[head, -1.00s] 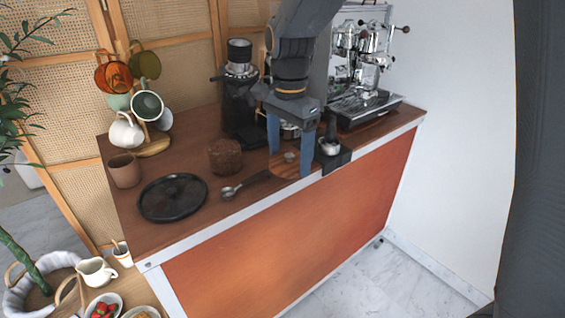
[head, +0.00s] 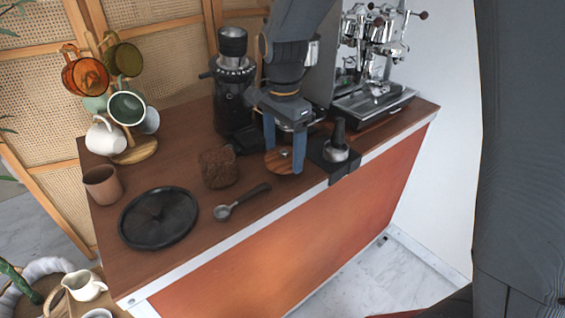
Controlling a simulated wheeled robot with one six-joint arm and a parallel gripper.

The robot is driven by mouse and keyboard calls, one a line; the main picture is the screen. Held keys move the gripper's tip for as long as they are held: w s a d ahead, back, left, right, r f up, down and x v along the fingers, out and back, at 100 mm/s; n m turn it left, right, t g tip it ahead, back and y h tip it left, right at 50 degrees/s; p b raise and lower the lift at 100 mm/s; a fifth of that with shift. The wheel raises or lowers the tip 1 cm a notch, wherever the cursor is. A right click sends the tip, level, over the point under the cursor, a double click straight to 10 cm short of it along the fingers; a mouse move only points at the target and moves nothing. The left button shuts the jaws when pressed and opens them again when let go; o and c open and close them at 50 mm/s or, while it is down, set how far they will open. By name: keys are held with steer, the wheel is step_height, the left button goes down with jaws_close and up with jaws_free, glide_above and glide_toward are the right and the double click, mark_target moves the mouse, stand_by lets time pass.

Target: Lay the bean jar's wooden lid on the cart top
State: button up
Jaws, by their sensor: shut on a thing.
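The bean jar (head: 218,168) stands open on the cart top, full of dark brown beans. Its round wooden lid (head: 279,166), with a small pale knob, is between the two blue fingers of my gripper (head: 284,160). My gripper points down, shut on the lid by its sides, to the right of the jar. The lid looks level and at or close above the brown cart top (head: 190,262); I cannot tell whether it touches. The fingers hide part of its rim.
A tamper on a black mat (head: 337,153) is close to the right. The grinder (head: 232,85) and espresso machine (head: 372,75) stand behind. A black tray (head: 158,218), clay cup (head: 102,185) and mug tree (head: 133,150) are left.

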mark_target(283, 157)
steer(key=shift+f+p, duration=0.35)
steer(key=shift+f, duration=1.8)
steer(key=shift+f, duration=0.1)
steer(key=o, duration=1)
step_height(283, 157, up, 12)
steer(key=shift+r+b, duration=0.15)
steer(key=shift+b, duration=0.95)
steer(key=s+d+f+n, duration=0.3)
steer(key=s+d+f, duration=0.1)
steer(key=s+d, duration=0.1)
steer(key=s+d+f+n, duration=0.4)
steer(key=s+d, duration=0.1)
steer(key=s+d+f+n, duration=0.4)
steer(key=s+d+f, duration=0.1)
steer(key=shift+s+t, duration=0.1)
steer(key=shift+t, duration=0.2)
